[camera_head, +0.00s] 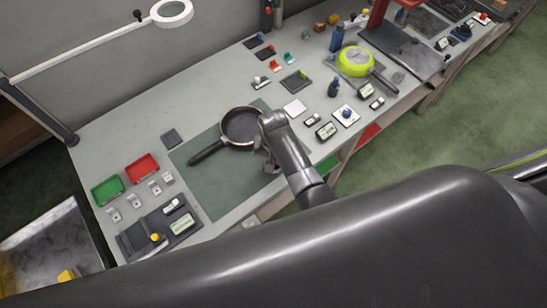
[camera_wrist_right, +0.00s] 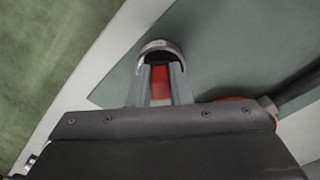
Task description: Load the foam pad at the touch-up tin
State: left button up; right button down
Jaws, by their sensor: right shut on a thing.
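My right gripper (camera_head: 266,158) is over the green mat, close to the right side of the dark pan (camera_head: 240,127). In the right wrist view its fingers (camera_wrist_right: 160,84) are shut on a small red piece (camera_wrist_right: 160,82). A round grey piece with a pale rim (camera_wrist_right: 158,47) shows at the fingertips; I cannot tell whether it is part of the held thing or the tin below. The pan's coppery rim also shows in the wrist view (camera_wrist_right: 240,101). I cannot clearly identify the foam pad or the touch-up tin. My left gripper is out of view.
A green tray (camera_head: 107,190) and a red tray (camera_head: 141,168) lie left of the mat (camera_head: 215,188). A lime-green pan (camera_head: 356,61), a dark bottle (camera_head: 334,88) and a white plate with a blue knob (camera_head: 346,116) stand to the right. The mat's lower part is clear.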

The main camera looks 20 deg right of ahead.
jog(key=shift+s+f, duration=0.1)
jog(key=shift+s, duration=0.05)
jog(key=shift+r, duration=3.55)
jog(key=shift+f, duration=0.15)
